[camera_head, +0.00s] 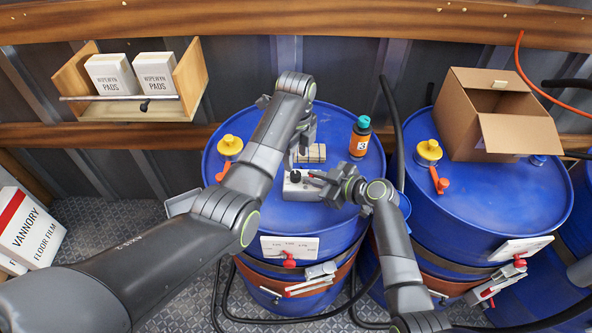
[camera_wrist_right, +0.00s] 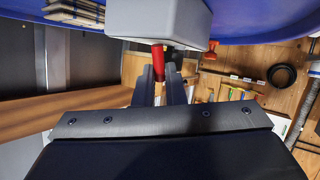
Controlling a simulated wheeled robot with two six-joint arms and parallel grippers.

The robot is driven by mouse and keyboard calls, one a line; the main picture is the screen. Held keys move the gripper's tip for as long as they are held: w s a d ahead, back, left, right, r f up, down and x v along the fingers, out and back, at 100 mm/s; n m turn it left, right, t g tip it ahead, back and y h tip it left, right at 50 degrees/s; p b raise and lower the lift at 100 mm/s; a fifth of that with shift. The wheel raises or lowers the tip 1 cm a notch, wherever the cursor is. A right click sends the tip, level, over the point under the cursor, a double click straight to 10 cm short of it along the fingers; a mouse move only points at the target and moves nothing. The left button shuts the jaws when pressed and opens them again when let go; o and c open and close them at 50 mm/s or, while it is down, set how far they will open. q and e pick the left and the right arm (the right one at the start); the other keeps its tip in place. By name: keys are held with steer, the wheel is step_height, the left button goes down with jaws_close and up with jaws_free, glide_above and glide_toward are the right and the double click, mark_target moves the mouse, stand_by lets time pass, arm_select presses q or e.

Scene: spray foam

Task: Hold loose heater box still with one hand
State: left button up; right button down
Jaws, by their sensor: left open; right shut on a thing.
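The heater box, a small light-grey box (camera_head: 300,188) with a black knob on top, sits on the blue drum (camera_head: 235,185). It also shows at the top of the right wrist view (camera_wrist_right: 160,20). My right gripper (camera_head: 318,178) is at the box's right side. In the right wrist view its fingers (camera_wrist_right: 160,82) are shut on a red handle (camera_wrist_right: 158,58) that sticks out from the box. My left gripper (camera_head: 297,158) is open above and just behind the box; its fingers are partly hidden by its own arm.
A yellow-capped valve (camera_head: 230,146) is at the drum's left. A second drum (camera_head: 500,205) carries an open cardboard box (camera_head: 490,112). A wall shelf (camera_head: 125,108) holds two white boxes.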

mark_target(296, 174)
arm_select(q)
step_height(296, 174, down, 6)
steer(key=shift+f, duration=0.25)
steer(key=c, duration=1)
